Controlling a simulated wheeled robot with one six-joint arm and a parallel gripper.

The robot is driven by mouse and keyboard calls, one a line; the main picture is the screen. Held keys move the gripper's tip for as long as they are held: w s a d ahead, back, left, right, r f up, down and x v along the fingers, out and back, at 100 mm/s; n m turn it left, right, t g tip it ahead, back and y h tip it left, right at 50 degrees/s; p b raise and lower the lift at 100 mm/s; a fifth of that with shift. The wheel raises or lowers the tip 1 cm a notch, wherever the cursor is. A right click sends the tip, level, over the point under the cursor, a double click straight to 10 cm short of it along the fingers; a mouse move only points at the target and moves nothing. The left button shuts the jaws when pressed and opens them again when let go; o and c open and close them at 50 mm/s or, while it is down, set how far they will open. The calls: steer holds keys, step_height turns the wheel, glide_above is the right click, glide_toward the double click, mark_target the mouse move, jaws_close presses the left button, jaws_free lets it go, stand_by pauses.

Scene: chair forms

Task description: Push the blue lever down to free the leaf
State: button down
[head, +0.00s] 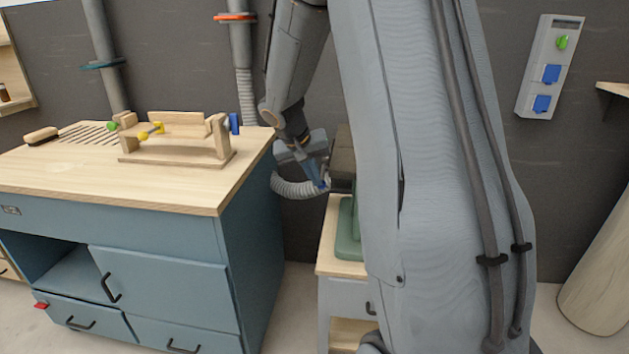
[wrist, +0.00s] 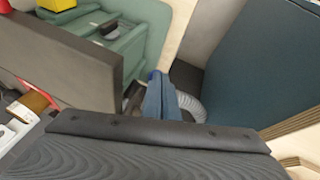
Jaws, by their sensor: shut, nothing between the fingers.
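The blue lever (head: 234,123) stands upright at the right end of a wooden fixture (head: 175,158) on the workbench. The fixture also carries a green knob and yellow parts. I cannot tell for sure which of its wooden boards is the leaf. My gripper (head: 322,183) is off the bench's right side, lower than the lever and apart from it. In the wrist view my gripper (wrist: 160,88) shows its blue fingers together with nothing between them. The lever is not seen in the wrist view.
A grey hose (head: 298,188) hangs behind my gripper. The bench's front top is clear.

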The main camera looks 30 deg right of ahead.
steer(key=shift+w+d+f+b, duration=0.15)
steer(key=shift+w+f+b, duration=0.05)
steer(key=shift+f+b, duration=0.8)
steer(key=shift+w+d+f+b, duration=0.15)
steer(key=shift+f+b, duration=0.6)
steer(key=shift+b, duration=0.35)
steer(key=s+a+r, duration=0.5)
steer(key=s+a, duration=0.1)
steer(key=a, duration=0.4)
steer(key=shift+s+r, duration=0.2)
steer(key=shift+s, duration=0.1)
